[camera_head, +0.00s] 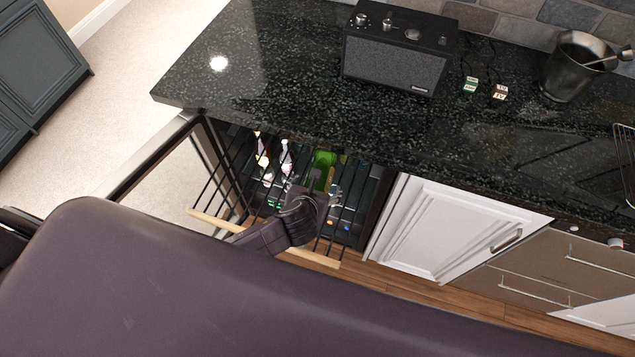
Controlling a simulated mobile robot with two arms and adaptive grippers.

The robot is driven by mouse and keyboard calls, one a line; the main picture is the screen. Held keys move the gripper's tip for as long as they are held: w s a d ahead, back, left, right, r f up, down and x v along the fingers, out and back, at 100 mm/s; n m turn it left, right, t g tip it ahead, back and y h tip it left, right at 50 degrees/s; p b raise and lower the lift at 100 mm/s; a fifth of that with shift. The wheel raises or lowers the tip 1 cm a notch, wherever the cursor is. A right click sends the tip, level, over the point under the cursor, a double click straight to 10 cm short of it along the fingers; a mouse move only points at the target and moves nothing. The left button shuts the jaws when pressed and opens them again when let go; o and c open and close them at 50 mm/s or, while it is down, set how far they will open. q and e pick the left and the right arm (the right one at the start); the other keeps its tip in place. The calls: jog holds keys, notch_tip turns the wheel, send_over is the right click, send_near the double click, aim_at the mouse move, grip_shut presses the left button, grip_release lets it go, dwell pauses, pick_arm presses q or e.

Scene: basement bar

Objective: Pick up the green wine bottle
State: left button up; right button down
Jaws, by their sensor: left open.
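The green wine bottle (324,159) is inside the open cabinet under the counter, seen in the head view. Its bright green body shows just beyond my left gripper, and its nearer part is hidden by the gripper. My left gripper (313,188) is open and reaches over the pulled-out wire rack, close to the bottle. I cannot tell whether its fingers touch the bottle. My right gripper is not in view.
A wire rack with a wooden front bar (209,222) juts out, holding other bottles (285,158) left of the green one. The black countertop (255,85) overhangs the cabinet. A radio (395,62) and a metal bucket (566,77) stand on it. White cabinet doors (440,232) are at right.

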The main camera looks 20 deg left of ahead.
pick_arm(q)
jog(key=shift+x, duration=2.15)
jog(key=shift+s+f, duration=0.1)
jog(key=shift+c, duration=0.6)
grip_shut()
